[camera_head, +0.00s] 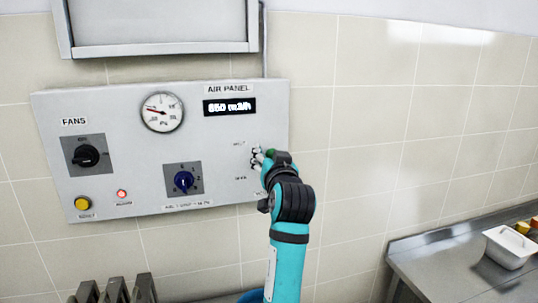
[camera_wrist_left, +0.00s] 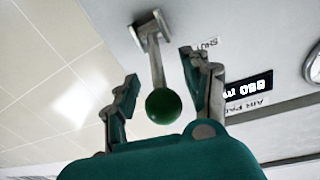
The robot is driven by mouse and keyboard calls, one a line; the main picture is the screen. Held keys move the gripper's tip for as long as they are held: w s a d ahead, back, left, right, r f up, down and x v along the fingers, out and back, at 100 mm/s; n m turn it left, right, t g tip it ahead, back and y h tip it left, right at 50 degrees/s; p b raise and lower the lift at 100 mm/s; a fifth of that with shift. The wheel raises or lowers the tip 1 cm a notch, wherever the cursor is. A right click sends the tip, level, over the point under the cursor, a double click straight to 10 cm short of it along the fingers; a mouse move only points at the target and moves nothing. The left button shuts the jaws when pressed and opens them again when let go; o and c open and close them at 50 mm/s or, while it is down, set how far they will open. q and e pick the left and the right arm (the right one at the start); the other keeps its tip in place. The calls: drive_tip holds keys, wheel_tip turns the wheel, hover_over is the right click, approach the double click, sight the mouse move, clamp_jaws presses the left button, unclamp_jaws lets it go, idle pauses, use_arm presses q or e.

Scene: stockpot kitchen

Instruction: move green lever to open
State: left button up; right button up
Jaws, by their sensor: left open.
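The green lever is on the right side of the grey air panel (camera_head: 225,130); its round green knob (camera_head: 270,153) is partly hidden by my gripper in the head view. In the left wrist view the green knob (camera_wrist_left: 163,105) sits at the end of a metal rod that comes out of a bracket on the panel. My left gripper (camera_head: 258,157) is at the lever, with its fingers open. In the wrist view its fingers (camera_wrist_left: 158,68) stand either side of the rod and knob, with gaps visible on both sides. My right gripper is out of view.
A label reading SHUT (camera_wrist_left: 207,43) is beside the lever's bracket. The panel also carries a gauge (camera_head: 162,112), a lit display (camera_head: 229,107), a black fan knob (camera_head: 86,155) and a blue knob (camera_head: 183,181). A steel counter (camera_head: 440,262) with a white tub (camera_head: 508,248) stands at right.

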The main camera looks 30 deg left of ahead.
use_arm(q)
drive_tip(key=shift+s+d+r, duration=0.15)
drive_tip(key=shift+s+d, duration=0.05)
drive_tip(key=shift+d, duration=0.05)
drive_tip(key=shift+c, duration=1.6)
drive_tip(key=shift+w+a, duration=0.15)
clamp_jaws()
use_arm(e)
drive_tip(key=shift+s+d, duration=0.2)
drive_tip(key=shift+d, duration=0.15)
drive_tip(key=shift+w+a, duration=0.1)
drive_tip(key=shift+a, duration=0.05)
